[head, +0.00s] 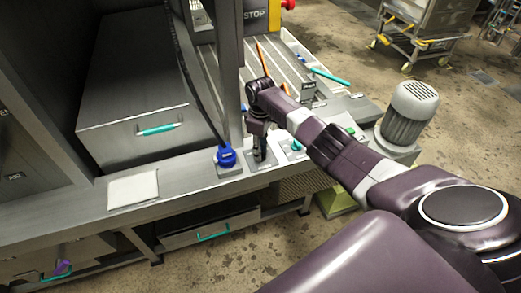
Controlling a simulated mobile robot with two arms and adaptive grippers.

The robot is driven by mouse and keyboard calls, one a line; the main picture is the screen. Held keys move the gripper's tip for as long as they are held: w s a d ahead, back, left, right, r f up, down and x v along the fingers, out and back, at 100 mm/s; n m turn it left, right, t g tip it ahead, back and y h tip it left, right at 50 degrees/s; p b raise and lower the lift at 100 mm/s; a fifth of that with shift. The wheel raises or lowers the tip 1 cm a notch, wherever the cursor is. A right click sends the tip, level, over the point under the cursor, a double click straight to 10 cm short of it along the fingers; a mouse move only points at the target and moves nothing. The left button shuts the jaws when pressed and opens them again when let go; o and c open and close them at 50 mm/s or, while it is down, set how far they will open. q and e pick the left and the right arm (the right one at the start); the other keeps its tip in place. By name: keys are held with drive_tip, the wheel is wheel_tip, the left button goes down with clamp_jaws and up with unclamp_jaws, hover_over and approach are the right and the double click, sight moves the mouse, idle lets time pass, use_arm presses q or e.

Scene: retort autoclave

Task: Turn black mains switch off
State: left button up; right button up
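My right arm reaches in from the right, and its dark gripper (259,148) points down at the narrow metal ledge. The gripper is over a small labelled plate (250,167) between a blue round fitting (226,157) and a teal knob (297,146). A black mains switch cannot be told apart from the dark fingers; the gripper hides most of that plate. At this size I cannot tell whether the fingers are open or shut, or whether they touch anything. My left gripper is not clearly in view.
A metal post (229,75) and a black cable (188,75) stand close left of my gripper. A grey motor (408,112) stands right of the arm.

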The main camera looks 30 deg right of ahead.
wheel_tip(320, 180, up, 12)
idle(0.5)
idle(0.4)
